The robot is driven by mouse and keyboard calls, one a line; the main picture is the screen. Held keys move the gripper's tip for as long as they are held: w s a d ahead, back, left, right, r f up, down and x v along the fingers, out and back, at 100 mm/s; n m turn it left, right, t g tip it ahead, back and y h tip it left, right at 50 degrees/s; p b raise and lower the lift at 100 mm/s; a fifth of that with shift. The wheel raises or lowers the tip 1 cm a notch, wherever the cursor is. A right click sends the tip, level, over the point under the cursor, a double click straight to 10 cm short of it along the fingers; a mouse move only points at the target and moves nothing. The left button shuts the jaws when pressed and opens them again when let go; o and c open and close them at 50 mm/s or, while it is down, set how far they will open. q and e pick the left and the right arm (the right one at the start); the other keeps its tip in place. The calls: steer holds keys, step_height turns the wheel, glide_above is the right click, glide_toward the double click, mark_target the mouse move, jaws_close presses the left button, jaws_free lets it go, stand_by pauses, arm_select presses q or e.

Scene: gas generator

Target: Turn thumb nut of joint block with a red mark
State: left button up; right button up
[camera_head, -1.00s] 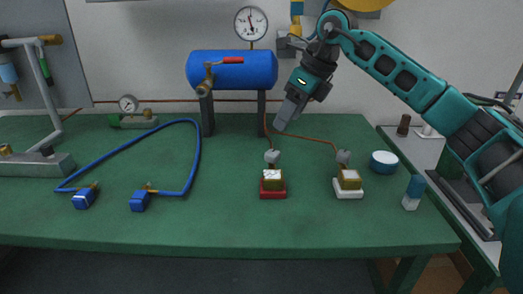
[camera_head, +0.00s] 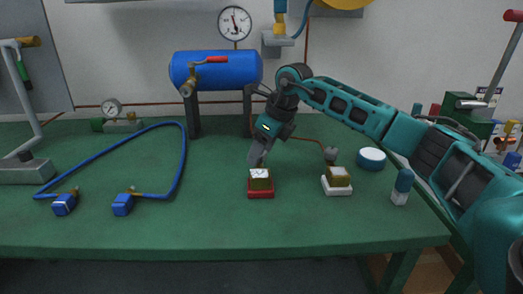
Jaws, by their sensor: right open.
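A joint block with a red base (camera_head: 261,189) stands on the green table, with a brass body and a pale top. A second joint block with a white base (camera_head: 338,186) stands to its right, with a grey thumb nut (camera_head: 331,154) behind it. My right gripper (camera_head: 256,158) is open, pointing down just above and behind the red-based block. It hides that block's thumb nut. Whether the fingers touch the nut cannot be told. My left gripper is not in view.
A blue tank (camera_head: 216,70) on dark legs stands at the back. A blue hose (camera_head: 183,160) with blue end blocks lies on the left. A blue-white round container (camera_head: 371,159) and a small blue-white bottle (camera_head: 402,187) stand at right. The front table strip is clear.

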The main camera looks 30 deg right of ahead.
steer(key=c, duration=1)
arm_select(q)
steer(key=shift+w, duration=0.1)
arm_select(e)
steer(key=shift+c, duration=0.2)
